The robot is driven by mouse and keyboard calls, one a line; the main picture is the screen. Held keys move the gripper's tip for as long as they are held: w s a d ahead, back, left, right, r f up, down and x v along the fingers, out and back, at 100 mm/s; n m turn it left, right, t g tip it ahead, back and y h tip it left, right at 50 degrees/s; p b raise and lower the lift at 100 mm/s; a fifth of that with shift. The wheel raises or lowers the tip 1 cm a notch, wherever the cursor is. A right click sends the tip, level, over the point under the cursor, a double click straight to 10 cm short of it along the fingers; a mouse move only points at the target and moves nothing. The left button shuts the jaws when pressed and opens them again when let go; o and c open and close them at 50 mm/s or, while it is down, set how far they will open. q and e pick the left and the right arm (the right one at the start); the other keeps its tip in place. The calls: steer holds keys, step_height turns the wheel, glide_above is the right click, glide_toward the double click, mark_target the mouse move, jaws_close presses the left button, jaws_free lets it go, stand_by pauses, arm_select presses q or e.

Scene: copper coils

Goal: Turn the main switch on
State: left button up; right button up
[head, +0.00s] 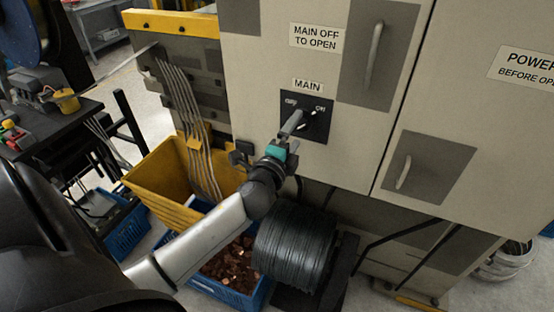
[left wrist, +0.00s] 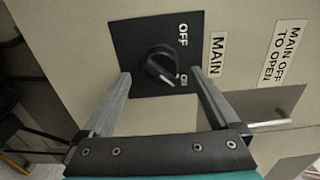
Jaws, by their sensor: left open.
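The main switch is a black knob (left wrist: 161,66) on a dark square plate (head: 318,129) on the cabinet front, under a "MAIN" label. In the left wrist view, OFF and ON are printed on the plate (left wrist: 126,39), and the knob's pale pointer mark lies towards ON. My left gripper (head: 297,121) is at the plate in the head view and partly hides the knob. In the left wrist view, the open left gripper (left wrist: 161,76) has a finger on either side of the knob, with gaps to both. My right gripper is not in view.
A grey door handle (head: 375,55) stands out right of the switch. Below are a dark wire coil (head: 296,247), a yellow bin (head: 150,184) and a blue crate (head: 258,299) of copper scrap. A dark bench (head: 40,150) stands at the left.

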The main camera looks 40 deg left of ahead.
arm_select(q)
steer(key=b+v, duration=0.2)
steer(key=v, duration=1)
steer(key=shift+s+d, duration=0.15)
steer(key=shift+s, duration=0.2)
